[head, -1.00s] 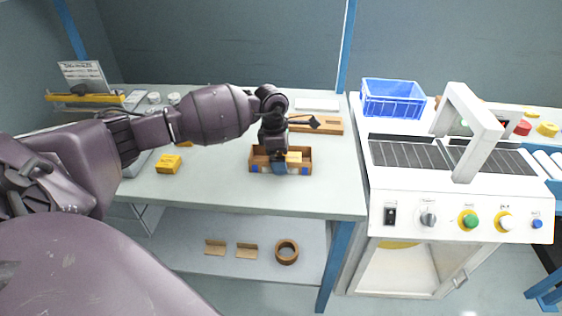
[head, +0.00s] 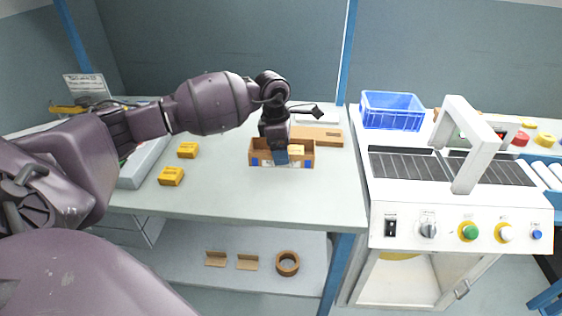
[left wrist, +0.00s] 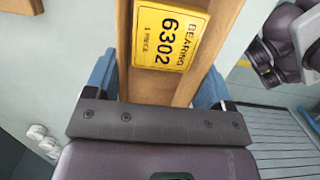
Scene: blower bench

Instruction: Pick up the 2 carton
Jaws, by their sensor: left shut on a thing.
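An open brown carton (head: 302,161) with blue marks on its front is at the right part of the bench, with a small yellow box (head: 297,150) inside. The carton appears raised slightly above the bench top. Part of its inside is hidden by the gripper. My right gripper is not in view.
Two yellow boxes (head: 171,176) stand on the bench (head: 240,200) at left, beside a grey tray (head: 146,163). A white machine (head: 460,205) and a blue crate (head: 392,112) are to the right. The bench's front middle is clear.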

